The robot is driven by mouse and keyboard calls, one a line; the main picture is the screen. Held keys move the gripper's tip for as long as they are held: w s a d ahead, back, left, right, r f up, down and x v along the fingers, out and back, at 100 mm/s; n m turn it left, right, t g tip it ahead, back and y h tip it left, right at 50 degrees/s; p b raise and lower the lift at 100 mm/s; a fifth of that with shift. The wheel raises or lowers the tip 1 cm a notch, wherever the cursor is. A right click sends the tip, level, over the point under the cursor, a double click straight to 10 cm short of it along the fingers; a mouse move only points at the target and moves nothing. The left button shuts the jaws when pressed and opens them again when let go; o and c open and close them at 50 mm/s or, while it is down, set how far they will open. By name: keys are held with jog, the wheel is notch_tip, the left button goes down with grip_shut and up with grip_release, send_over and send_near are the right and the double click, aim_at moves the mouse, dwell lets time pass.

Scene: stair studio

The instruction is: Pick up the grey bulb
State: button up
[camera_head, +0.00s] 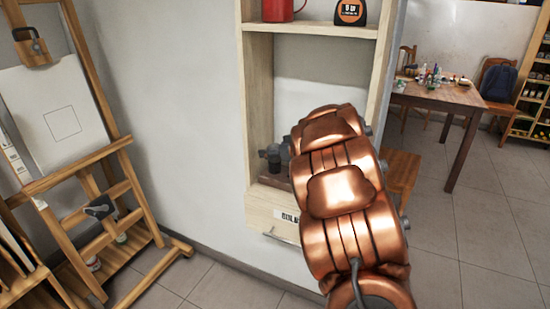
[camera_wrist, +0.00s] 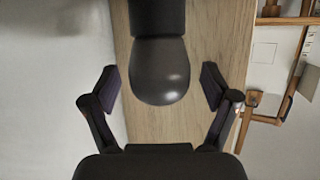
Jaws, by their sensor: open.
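In the wrist view a dark grey bulb (camera_wrist: 160,72) with a smooth rounded end sits between my fingers, its darker narrow part reaching the top edge. My gripper (camera_wrist: 160,85) is open, with one finger on each side of the bulb and a gap on both sides. In the head view, small dark grey shapes (camera_head: 273,154) stand in the lower compartment of the wooden shelf (camera_head: 254,95). I cannot tell which of them is the bulb. My copper-coloured arm hides my gripper and part of that compartment there.
A red mug (camera_head: 278,10) and an orange-black tape measure (camera_head: 350,11) stand on the upper board. A labelled drawer (camera_head: 268,222) is below the compartment. An easel (camera_head: 115,145) stands left, a table (camera_head: 440,97) back right. The tiled floor at right is clear.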

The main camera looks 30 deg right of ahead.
jog(key=c, duration=1.3)
jog(key=shift+r, duration=0.1)
